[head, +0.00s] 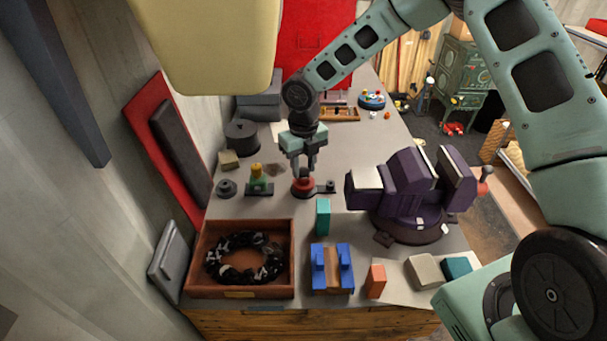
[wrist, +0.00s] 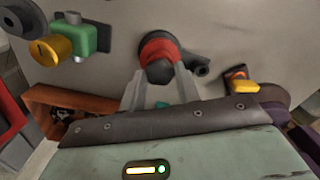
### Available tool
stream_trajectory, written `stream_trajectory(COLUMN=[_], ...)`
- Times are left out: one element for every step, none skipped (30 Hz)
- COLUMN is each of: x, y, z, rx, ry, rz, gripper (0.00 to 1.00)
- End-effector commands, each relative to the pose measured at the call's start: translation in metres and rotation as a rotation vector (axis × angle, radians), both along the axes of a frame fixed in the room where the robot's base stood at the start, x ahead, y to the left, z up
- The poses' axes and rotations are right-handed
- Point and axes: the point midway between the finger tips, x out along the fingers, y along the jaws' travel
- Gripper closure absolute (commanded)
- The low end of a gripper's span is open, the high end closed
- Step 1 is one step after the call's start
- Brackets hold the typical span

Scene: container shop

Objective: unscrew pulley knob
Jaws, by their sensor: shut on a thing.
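The pulley (head: 303,188) is a red and dark round piece on a dark base plate on the workbench. A small dark post (head: 330,187) stands at the right end of its plate. My gripper (head: 303,171) points down over the pulley. In the wrist view its fingers (wrist: 160,80) are closed on either side of the dark knob (wrist: 158,69), which sits in front of the red part (wrist: 161,49). The gripper is shut on the knob. The far sides of the knob and its thread are hidden.
A green block with a yellow knob (head: 257,174) stands left of the pulley. A purple vise (head: 405,180) stands close on the right, with a teal block (head: 323,217) in front. A wooden tray (head: 292,255) holds a dark chain-like ring (head: 240,265).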

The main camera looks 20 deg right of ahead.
Motion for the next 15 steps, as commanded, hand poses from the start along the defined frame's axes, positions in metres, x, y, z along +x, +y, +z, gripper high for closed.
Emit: stream_trajectory(x=[0.0, 0.0, 0.0, 0.0, -0.0001, -0.0001, -0.0001, 0.0, 0.0, 0.0, 0.0, 0.0, 0.0, 0.0, 0.0], y=[-0.0005, -0.0004, -0.0001, 0.0, 0.0, -0.0001, -0.0001, -0.0001, -0.0001, -0.0001, -0.0001, -0.0001, -0.0001, -0.0001, -0.0001], z=[-0.0003, -0.0003, -0.0001, -0.0001, 0.0, 0.0001, 0.0001, 0.0001, 0.0001, 0.0001, 0.0001, 0.0001, 0.0001, 0.0001, 0.0001], rx=[0.001, 0.001, 0.0, 0.0, 0.0, -0.001, -0.001, -0.001, -0.001, -0.001, -0.001, -0.001, -0.001, -0.001, -0.001], ry=[0.0, 0.0, 0.0, 0.0, 0.0, 0.0, 0.0, 0.0, 0.0, 0.0, 0.0, 0.0, 0.0, 0.0, 0.0], rz=[0.08, 0.124, 0.173, 0.2, 0.218, 0.232, 0.236, 0.237, 0.236, 0.235, 0.235, 0.234, 0.233, 0.233, 0.232], gripper=[1.0, 1.0, 1.0, 1.0, 1.0, 1.0, 1.0, 1.0, 1.0, 1.0, 0.62, 0.51, 0.43, 0.42, 0.42])
